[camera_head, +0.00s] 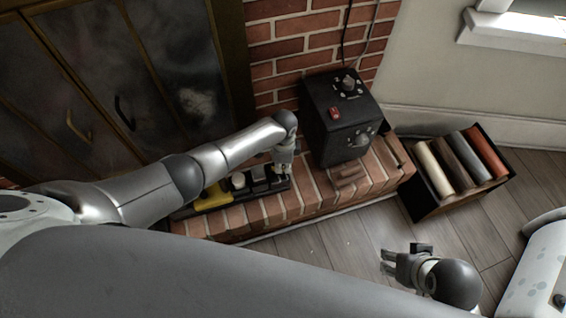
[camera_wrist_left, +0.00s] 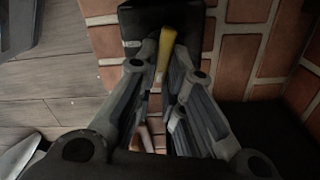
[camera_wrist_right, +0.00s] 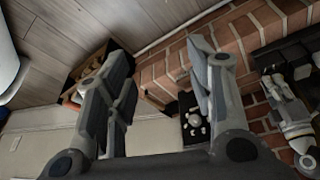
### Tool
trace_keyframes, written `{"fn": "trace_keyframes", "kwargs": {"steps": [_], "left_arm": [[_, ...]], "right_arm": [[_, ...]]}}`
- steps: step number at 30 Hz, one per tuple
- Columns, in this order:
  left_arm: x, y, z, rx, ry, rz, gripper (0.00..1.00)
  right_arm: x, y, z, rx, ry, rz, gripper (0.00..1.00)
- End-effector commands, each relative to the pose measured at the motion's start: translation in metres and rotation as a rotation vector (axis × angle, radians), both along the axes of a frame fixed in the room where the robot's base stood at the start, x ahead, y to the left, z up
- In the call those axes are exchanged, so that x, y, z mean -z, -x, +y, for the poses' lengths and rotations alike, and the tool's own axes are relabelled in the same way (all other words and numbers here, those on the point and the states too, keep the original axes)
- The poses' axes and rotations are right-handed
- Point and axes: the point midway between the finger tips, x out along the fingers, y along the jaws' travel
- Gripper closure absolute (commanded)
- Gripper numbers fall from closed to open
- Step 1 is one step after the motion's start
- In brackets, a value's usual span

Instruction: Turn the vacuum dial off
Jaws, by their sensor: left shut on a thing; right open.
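A black box (camera_head: 320,135) with a dial (camera_head: 348,82) on its upper panel and a red switch (camera_head: 334,112) stands on the brick hearth. Its light-coloured knobs (camera_wrist_right: 194,120) show between my fingers in the right wrist view. My left gripper (camera_head: 283,166) is left of the box, low over a dark tray (camera_head: 182,212). In the left wrist view my left gripper (camera_wrist_left: 166,48) is shut on a yellow thing (camera_wrist_left: 165,50); the head view hides this grip. My right gripper (camera_head: 386,261) is open and empty, low in front of the hearth, away from the box.
A black holder (camera_head: 428,208) with several coloured rolls stands on the floor right of the hearth. A brick wall (camera_head: 290,40) rises behind the box. Wooden floor (camera_head: 330,240) is clear in front of the hearth.

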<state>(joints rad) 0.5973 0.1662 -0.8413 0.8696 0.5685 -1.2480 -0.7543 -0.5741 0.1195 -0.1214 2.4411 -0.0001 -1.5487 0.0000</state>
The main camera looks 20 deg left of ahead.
Motion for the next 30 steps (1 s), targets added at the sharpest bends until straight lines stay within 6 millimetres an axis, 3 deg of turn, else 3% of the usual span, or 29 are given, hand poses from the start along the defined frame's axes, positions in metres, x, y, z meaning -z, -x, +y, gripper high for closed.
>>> {"fn": "trace_keyframes", "kwargs": {"steps": [6,12,30], "left_arm": [[-0.002,-0.002,0.0,-0.15,0.001,0.001,1.0],[-0.001,-0.004,0.001,-0.237,0.001,0.0,1.0],[0.0,-0.005,0.002,-0.289,0.001,-0.001,1.0]], "right_arm": [[0.03,-0.007,0.002,-0.002,0.001,0.021,0.51],[0.047,-0.01,0.002,-0.003,0.001,0.028,0.51],[0.056,-0.011,0.002,-0.003,0.001,0.031,0.51]]}}
